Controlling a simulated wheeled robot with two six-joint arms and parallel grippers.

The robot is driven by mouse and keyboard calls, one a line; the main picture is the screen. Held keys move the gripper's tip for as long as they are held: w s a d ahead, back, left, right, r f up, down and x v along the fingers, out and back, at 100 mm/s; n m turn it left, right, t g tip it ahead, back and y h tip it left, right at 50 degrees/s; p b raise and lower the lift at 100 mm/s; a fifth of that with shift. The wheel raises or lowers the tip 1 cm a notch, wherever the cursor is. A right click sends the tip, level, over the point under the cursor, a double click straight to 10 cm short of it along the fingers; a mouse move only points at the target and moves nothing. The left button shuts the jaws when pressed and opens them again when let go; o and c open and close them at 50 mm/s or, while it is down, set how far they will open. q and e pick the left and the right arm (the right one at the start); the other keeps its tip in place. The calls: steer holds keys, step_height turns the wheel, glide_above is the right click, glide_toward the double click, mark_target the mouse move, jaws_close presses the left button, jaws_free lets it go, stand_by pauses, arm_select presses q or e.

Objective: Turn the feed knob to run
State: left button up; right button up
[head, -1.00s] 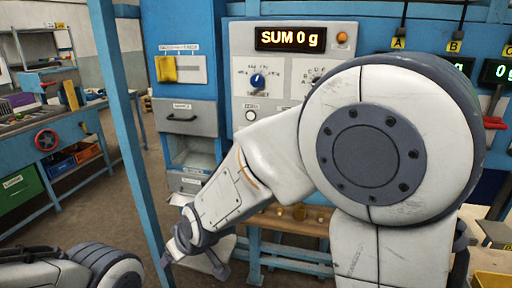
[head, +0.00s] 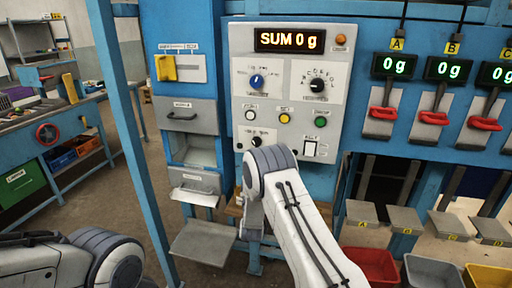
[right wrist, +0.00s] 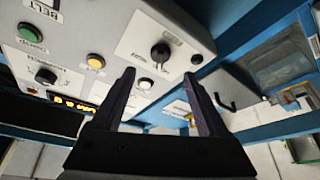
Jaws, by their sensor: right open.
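The grey control panel (head: 235,60) faces me in the head view. Its labels are too small to read, so I cannot confirm which knob is the feed knob. A black knob (head: 256,141) sits at the panel's lower left; it also shows in the right wrist view (right wrist: 160,52). A blue knob (head: 257,81) and a larger black knob (head: 317,85) sit higher. My right gripper (right wrist: 159,76) is open and empty, its tips apart below the lower black knob in the upside-down wrist view. My arm hides it in the head view. My left gripper is out of view.
A white button (head: 251,115), yellow button (head: 284,118), green button (head: 320,121) and white switch (head: 310,148) sit close by the knobs. A yellow handle (head: 166,68) is on the left cabinet. Red levers (head: 383,112) and bins (head: 371,266) stand right.

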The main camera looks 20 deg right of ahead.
mark_target(255, 144)
steer(key=p+x, duration=0.2)
steer(key=x, duration=0.5)
steer(key=shift+w+r+p, duration=0.15)
steer(key=shift+r+p, duration=0.05)
steer(key=shift+p, duration=0.15)
steer(key=shift+w+d+r, duration=0.15)
steer(key=shift+w+d, duration=0.05)
steer(key=shift+w, duration=0.45)
steer(key=shift+c, duration=0.4)
jaws_close()
steer(key=shift+w+a+m+g+h+b, duration=0.15)
steer(key=shift+m+g+h+b, duration=0.8)
steer(key=shift+m+b, duration=2.3)
steer(key=shift+w+a+m+g+h+b, duration=0.2)
steer(key=shift+m+g+h+b, duration=0.75)
steer(key=shift+m+b, duration=2.25)
steer(key=shift+a+m+g+h+b, duration=0.35)
steer(key=shift+m+h+b, duration=1.55)
steer(key=shift+b, duration=2.25)
steer(key=shift+d+m+y, duration=0.1)
steer(key=shift+m+y, duration=0.2)
steer(key=shift+m, duration=0.25)
steer(key=shift+o, duration=0.4)
jaws_free()
